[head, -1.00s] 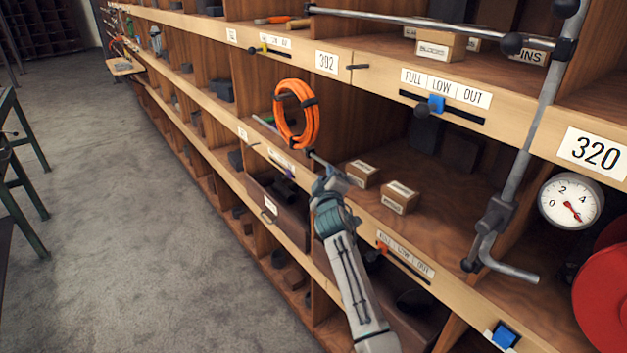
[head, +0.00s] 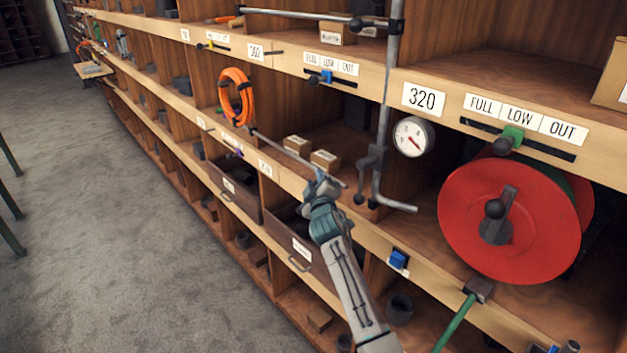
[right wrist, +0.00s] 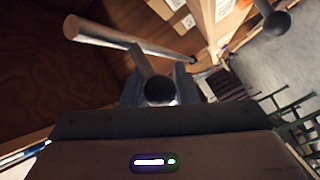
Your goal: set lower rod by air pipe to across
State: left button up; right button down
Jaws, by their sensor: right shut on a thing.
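A thin grey rod (head: 285,150) runs slantwise along the front of the middle shelf, left of the vertical grey air pipe (head: 384,110). My right gripper (head: 321,185) is at the rod's near end. In the right wrist view, the rod (right wrist: 120,38) has a short stem with a dark ball knob (right wrist: 160,89), which sits between my right fingers (right wrist: 160,88); they are shut on it. The pipe bends to the right at its foot, with dark knobs beside it. An upper rod (head: 300,15) reaches left from the pipe's top. My left gripper is not in view.
A red reel (head: 470,225) and a pressure gauge (head: 413,137) are right of the pipe. Two small boxes (head: 325,160) stand on the shelf behind my gripper. An orange cable coil (head: 236,97) hangs to the left. The floor (head: 110,210) at left is open.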

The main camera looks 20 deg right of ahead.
jog(key=shift+s+d, duration=0.15)
jog(key=shift+s, duration=0.1)
jog(key=c, duration=1.3)
grip_release()
jog(key=shift+c, duration=0.2)
jog(key=shift+o, duration=1)
jog(key=shift+d, duration=0.15)
jog(key=shift+w+d+f, duration=0.1)
jog(key=shift+s+a, duration=0.2)
jog(key=b+v, duration=0.3)
jog(key=v, duration=0.7)
jog(key=shift+s, duration=0.2)
